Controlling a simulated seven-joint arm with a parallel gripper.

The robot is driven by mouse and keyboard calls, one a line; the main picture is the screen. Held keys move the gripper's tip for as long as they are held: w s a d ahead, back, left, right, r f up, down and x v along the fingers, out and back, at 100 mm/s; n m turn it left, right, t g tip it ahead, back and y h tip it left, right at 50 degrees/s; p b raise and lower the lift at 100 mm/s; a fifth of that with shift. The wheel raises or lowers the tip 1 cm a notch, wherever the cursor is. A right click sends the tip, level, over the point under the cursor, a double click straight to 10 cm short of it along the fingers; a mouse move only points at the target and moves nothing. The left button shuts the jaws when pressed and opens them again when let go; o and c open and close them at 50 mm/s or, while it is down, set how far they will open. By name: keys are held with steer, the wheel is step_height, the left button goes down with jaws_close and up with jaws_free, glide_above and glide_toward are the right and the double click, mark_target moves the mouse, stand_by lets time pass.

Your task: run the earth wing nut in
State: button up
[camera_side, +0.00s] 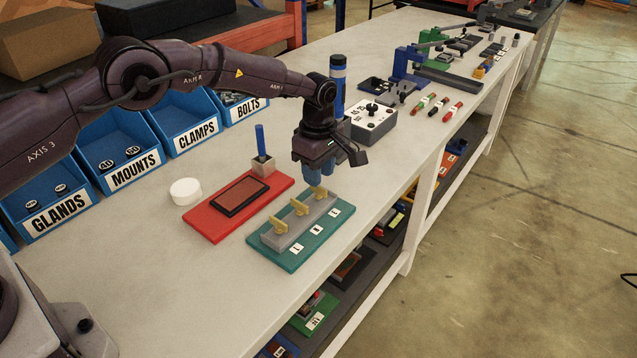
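A teal board (284,259) lies near the front edge of the bench and carries a grey block (305,228). Yellow wing nuts stand in a row on the block: a near one (278,223), a middle one (299,207) and a far one (319,189). White labels (316,230) lie along the board, too small to read for certain, so I cannot tell which nut is the earth one. My gripper (319,181) points down with its blue fingers right at the far wing nut, hiding its upper part. I cannot tell whether they close on it.
A red board (207,221) with a dark framed pad (240,196) and a small holder with a blue-handled tool (262,150) sits left of the teal board. A white round puck (185,191) is beside it. A grey dial box (374,125) stands behind my gripper. Blue bins (119,162) line the left.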

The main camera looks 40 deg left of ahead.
mark_target(318, 191)
steer(key=shift+f, duration=1.75)
jaws_close()
